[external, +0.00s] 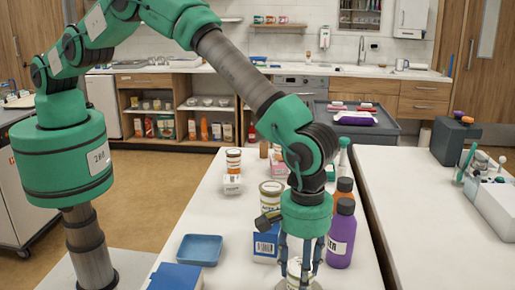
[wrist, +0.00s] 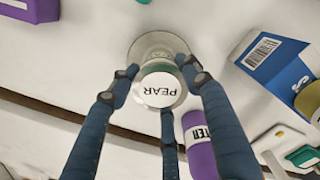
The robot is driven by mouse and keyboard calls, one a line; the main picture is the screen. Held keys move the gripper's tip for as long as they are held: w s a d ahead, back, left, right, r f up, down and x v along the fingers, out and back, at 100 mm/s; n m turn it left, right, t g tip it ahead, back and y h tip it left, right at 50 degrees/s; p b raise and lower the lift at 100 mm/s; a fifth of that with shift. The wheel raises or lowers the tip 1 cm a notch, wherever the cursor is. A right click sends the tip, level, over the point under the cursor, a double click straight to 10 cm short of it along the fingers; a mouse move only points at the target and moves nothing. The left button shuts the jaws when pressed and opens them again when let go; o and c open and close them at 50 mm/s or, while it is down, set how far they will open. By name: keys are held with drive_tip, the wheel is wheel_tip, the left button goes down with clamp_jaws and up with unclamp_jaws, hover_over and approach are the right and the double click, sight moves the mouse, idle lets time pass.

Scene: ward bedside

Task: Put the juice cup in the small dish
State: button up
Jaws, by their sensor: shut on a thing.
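The juice cup (wrist: 160,91) has a white round lid marked PEAR. My gripper (wrist: 160,82) has its blue fingers shut around it. In the external view my gripper (external: 300,268) points straight down near the front of the white table, with the cup (external: 295,272) partly hidden between the fingers. A small round, pale dish (wrist: 140,48) shows beyond and under the cup in the wrist view, and its rim shows at the bottom of the external view. The cup's base overlaps the dish; I cannot tell whether it touches it.
A blue and white box (external: 265,245), a purple bottle (external: 341,238), an orange-brown bottle (external: 344,190) and a labelled jar (external: 271,192) stand close behind and beside my gripper. A blue rectangular tray (external: 199,250) lies to the left. The table between tray and box is clear.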

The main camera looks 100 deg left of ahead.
drive_tip(key=shift+f, duration=0.1)
drive_tip(key=o, duration=1.3)
drive_tip(key=shift+o, duration=0.2)
wheel_tip(320, 180, up, 12)
drive_tip(key=shift+r, duration=0.25)
